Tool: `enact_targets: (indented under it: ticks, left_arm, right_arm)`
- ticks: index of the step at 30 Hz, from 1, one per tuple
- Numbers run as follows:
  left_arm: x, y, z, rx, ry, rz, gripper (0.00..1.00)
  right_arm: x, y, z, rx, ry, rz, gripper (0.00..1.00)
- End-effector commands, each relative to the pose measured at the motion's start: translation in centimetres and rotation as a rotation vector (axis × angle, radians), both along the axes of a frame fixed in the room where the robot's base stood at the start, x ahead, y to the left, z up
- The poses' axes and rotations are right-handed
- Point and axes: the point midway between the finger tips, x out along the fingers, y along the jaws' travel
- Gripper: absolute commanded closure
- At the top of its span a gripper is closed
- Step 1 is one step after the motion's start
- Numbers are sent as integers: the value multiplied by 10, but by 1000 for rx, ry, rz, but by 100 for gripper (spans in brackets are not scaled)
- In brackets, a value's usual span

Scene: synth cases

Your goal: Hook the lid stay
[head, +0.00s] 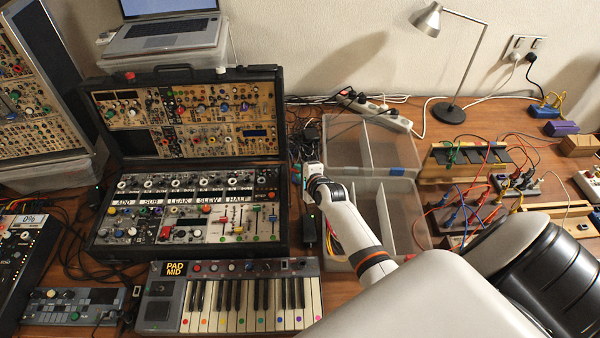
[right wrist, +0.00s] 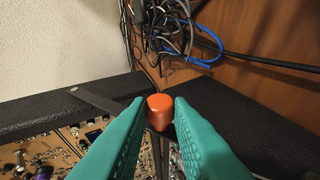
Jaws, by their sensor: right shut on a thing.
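The black synth case (head: 112,180) stands open, its lid (head: 180,75) raised at the back and filled with modules. The lid stay (right wrist: 108,108) is a flat dark bar in the right wrist view, running from a pivot on the lid's edge to an orange-red knob (right wrist: 158,103). My right gripper (head: 295,170) is at the case's right side near the hinge line. Its teal fingers are shut on the knob, one on each side. The stay's far end and any catch on the case are hidden behind the knob and fingers. My left gripper is out of view.
A small keyboard (head: 240,295) lies in front of the case. Clear plastic bins (head: 408,215) stand right of my gripper, beside patch cables and small boxes. A desk lamp (head: 450,112) and cables (right wrist: 195,40) are behind. A laptop (head: 165,30) sits behind the lid.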

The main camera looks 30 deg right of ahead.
Motion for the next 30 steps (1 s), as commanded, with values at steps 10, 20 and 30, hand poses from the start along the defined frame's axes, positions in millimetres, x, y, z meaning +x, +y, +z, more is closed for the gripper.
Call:
enact_targets:
  ticks: [10,20,30]
  left_arm:
    - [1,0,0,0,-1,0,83]
    - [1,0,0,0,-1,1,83]
    - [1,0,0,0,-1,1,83]
  right_arm:
    - [0,0,2,-3,-8,0,100]
    - [0,0,1,-3,-6,1,59]
    - [-14,3,7,-1,-5,1,59]
